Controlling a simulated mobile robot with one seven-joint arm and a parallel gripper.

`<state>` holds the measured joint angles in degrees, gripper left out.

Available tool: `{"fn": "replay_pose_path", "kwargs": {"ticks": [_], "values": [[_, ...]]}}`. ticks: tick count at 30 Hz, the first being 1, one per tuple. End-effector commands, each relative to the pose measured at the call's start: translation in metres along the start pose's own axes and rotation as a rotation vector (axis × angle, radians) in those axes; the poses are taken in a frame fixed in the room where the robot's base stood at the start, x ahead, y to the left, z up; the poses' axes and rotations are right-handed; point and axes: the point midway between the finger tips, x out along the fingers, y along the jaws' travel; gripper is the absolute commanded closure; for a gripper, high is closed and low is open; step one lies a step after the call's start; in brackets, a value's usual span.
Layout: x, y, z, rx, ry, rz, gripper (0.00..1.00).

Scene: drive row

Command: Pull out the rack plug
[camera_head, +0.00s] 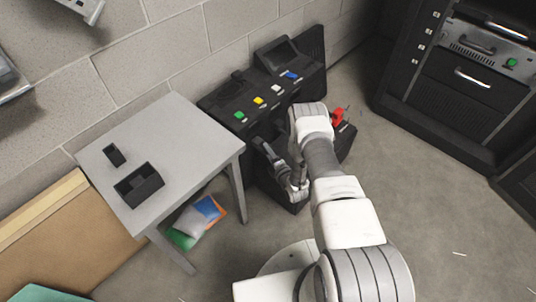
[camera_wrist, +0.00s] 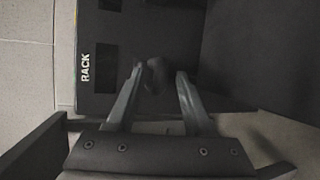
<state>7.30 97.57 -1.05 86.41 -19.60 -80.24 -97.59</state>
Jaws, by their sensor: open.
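In the wrist view a dark panel (camera_wrist: 105,20) carries a white RACK label (camera_wrist: 85,68), turned sideways. A dark rounded piece, seemingly the rack plug (camera_wrist: 155,78), stands out from the panel beside the label. My gripper (camera_wrist: 162,72) is open, with one fingertip on each side of the plug; I cannot tell whether either finger touches it. In the head view my gripper (camera_head: 264,150) is low in front of the black console (camera_head: 222,98). The plug cannot be made out there.
The console has green (camera_head: 239,115), yellow, white and blue buttons. A red part (camera_head: 338,117) is right of my arm. A grey table (camera_head: 180,135) with two small black boxes stands left. A black rack cabinet (camera_head: 460,90) stands right; the floor between is clear.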

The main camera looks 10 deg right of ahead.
Motion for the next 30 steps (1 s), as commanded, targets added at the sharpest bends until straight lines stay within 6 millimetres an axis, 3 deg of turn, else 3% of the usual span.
{"fn": "replay_pose_path", "kwargs": {"ticks": [11,12,21,30], "values": [[0.0085,0.0007,0.0,0.001,0.0,0.0,0.48],[0.0085,0.0007,0.0,0.001,0.0,0.0,0.5],[0.008,-0.0003,0.0,0.001,0.0,-0.002,1.0],[0.0074,-0.0024,0.0,0.001,-0.001,-0.007,1.0]]}}
